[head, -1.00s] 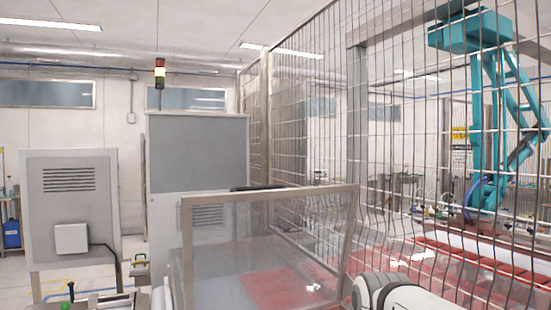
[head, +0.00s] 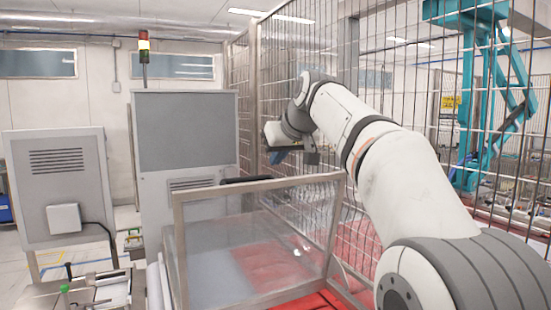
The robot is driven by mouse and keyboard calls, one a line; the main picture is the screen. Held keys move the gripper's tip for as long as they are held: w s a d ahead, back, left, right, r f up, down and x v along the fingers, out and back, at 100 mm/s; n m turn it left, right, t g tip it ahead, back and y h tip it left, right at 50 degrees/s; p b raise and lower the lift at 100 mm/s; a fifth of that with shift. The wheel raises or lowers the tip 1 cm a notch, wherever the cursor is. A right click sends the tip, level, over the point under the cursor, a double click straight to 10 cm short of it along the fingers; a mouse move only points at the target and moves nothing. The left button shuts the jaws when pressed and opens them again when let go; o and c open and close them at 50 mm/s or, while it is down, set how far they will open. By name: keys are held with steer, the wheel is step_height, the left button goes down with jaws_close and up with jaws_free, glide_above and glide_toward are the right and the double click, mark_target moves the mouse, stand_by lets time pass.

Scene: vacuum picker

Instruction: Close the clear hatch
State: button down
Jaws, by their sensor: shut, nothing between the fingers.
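The clear hatch (head: 245,235) is a transparent panel in a pale metal frame. It stands raised and tilted in the lower middle of the head view, with red surfaces showing through and below it. My gripper (head: 312,157) is beyond the hatch, above and just right of a dark bar near its top edge. Its dark fingers are small and partly hidden by my wrist; they look shut and hold nothing. I see no clear contact between my gripper and the hatch.
A wire mesh fence (head: 300,60) runs close behind and right of my arm. A grey cabinet (head: 186,130) with a signal light stands behind the hatch, and a second grey box (head: 58,180) stands at left.

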steer(key=p+x, duration=0.1)
steer(key=x, duration=0.7)
steer(key=shift+p, duration=0.4)
